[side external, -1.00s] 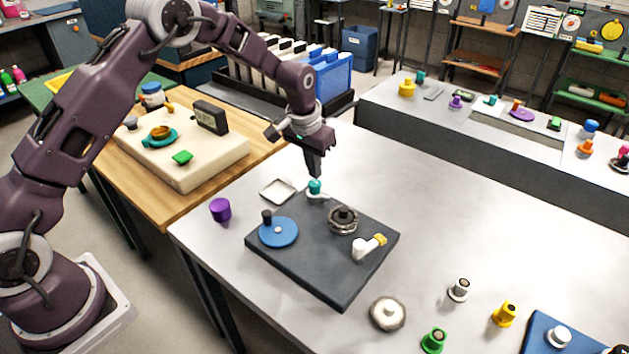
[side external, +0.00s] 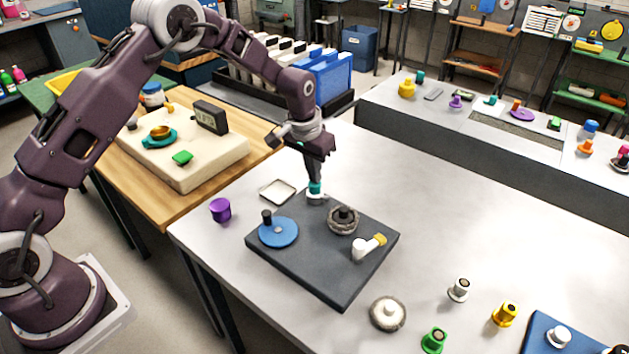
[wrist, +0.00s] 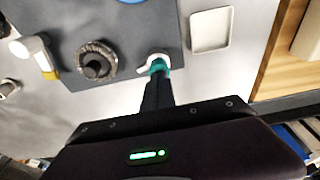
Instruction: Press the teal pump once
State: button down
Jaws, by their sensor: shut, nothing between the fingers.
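The teal pump (side external: 315,188) stands at the far corner of the dark board (side external: 330,287), with a white collar and spout at its base. In the wrist view the teal pump (wrist: 158,66) shows just beyond my fingertips. My gripper (side external: 314,180) is shut and empty, pointing down. Its tips are right at the top of the pump and appear to touch it. The gripper (wrist: 157,78) hides part of the pump's top in the wrist view.
On the board are a blue disc (side external: 279,232) with a dark knob, a dark handwheel (side external: 343,220) and a white lever with a yellow end (side external: 367,247). A white tray (side external: 278,191) and a purple cup (side external: 221,210) lie nearby.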

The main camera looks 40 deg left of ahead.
jog(key=shift+f, duration=0.7)
jog(key=shift+r, duration=0.9)
notch_tip(320, 180, up, 6)
jog(key=shift+f, duration=0.1)
